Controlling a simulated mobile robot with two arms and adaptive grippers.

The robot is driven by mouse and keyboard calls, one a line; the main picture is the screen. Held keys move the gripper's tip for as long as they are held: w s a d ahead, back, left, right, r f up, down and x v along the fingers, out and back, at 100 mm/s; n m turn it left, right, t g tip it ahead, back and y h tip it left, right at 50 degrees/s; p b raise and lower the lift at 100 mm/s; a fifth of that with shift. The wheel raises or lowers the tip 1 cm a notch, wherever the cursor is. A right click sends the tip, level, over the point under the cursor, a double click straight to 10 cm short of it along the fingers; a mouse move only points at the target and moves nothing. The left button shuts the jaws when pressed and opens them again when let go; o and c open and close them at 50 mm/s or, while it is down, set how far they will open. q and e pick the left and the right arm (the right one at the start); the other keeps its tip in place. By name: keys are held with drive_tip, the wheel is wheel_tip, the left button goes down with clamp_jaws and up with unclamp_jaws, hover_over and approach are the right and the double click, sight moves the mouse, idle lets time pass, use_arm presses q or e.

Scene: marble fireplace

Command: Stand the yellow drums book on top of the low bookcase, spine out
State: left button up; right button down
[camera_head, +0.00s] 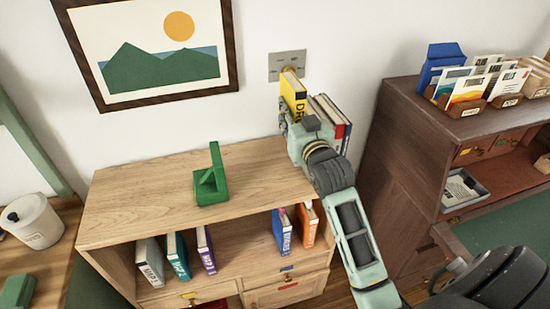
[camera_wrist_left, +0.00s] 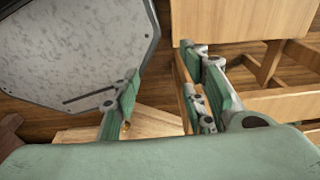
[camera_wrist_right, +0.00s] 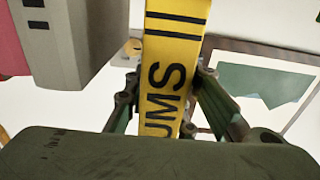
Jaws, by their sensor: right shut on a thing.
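The yellow drums book (camera_head: 294,92) is upright at the back right of the low bookcase (camera_head: 125,205), near the wall. Its lettered spine faces me, and it fills the middle of the right wrist view (camera_wrist_right: 174,60). My right gripper (camera_head: 290,122) is shut on the book, with one finger on each side of the spine. The book's lower end is hidden, so I cannot tell whether it touches the top. My left gripper (camera_wrist_left: 165,100) shows only in its wrist view, open and empty, beside wooden furniture.
Red and dark books (camera_head: 334,116) stand just right of the yellow book. A green bookend (camera_head: 210,182) is on the middle of the bookcase top, with bare wood around it. Several books stand on the shelf below. A dark cabinet (camera_head: 398,165) with letters rises at right.

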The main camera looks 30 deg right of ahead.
wheel_tip(320, 180, down, 15)
drive_tip(key=shift+r+p, duration=0.1)
drive_tip(key=shift+p, duration=0.5)
use_arm(q)
drive_tip(key=shift+s+r, duration=0.6)
drive_tip(key=shift+r, duration=0.05)
use_arm(e)
drive_tip(key=c, duration=1.9)
unclamp_jaws()
drive_tip(key=shift+f, duration=0.2)
drive_tip(key=o, duration=0.4)
drive_tip(key=shift+r, duration=0.1)
